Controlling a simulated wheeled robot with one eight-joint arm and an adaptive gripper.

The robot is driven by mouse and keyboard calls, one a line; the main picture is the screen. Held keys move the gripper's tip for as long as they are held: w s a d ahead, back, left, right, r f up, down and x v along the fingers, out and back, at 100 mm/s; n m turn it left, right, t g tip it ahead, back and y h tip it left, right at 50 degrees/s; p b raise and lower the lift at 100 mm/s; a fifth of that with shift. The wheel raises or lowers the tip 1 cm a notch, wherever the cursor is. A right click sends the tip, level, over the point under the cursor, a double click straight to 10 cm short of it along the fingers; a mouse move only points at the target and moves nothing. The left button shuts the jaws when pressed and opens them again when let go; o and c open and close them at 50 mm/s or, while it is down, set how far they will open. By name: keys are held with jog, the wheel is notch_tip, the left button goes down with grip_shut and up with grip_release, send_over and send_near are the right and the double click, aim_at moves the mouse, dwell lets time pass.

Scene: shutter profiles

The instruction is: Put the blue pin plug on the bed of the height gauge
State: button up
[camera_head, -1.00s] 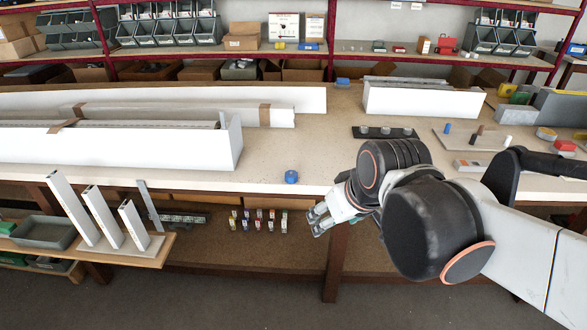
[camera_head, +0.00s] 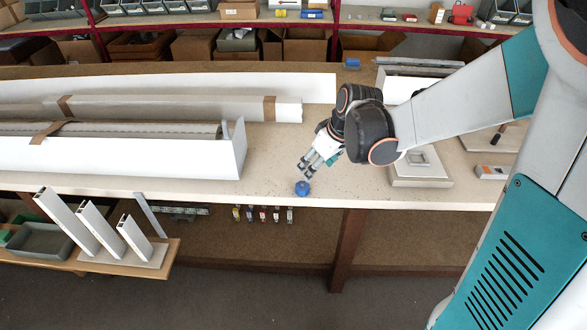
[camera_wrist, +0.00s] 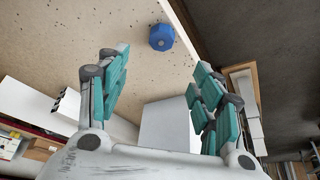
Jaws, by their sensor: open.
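The blue pin plug (camera_head: 302,188) stands on the bench top close to its front edge, and it also shows at the top of the wrist view (camera_wrist: 161,37). My gripper (camera_head: 308,168) is open and empty, just above and behind the plug in the head view. In the wrist view its spread fingers (camera_wrist: 157,75) leave a wide gap, and the plug lies beyond the fingertips. A pale flat base with a raised square (camera_head: 420,165) sits right of my gripper, partly behind my arm. I cannot tell whether it is the height gauge.
Long white boxes and profiles (camera_head: 120,160) fill the left of the bench (camera_head: 270,150). A small orange-and-grey item (camera_head: 492,172) lies at the right. White upright profiles (camera_head: 98,233) stand on a lower shelf.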

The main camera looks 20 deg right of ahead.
jog(key=b, duration=0.2)
send_over(303, 185)
jog(key=s+d, duration=0.1)
jog(key=s, duration=0.1)
notch_tip(303, 185, down, 7)
jog(key=shift+w, duration=0.1)
jog(key=shift+b+x, duration=1.4)
jog(key=shift+x, duration=1.25)
jog(key=shift+s, duration=0.2)
jog(key=c, duration=1.2)
jog(key=shift+r, duration=0.2)
jog(key=shift+c, duration=0.2)
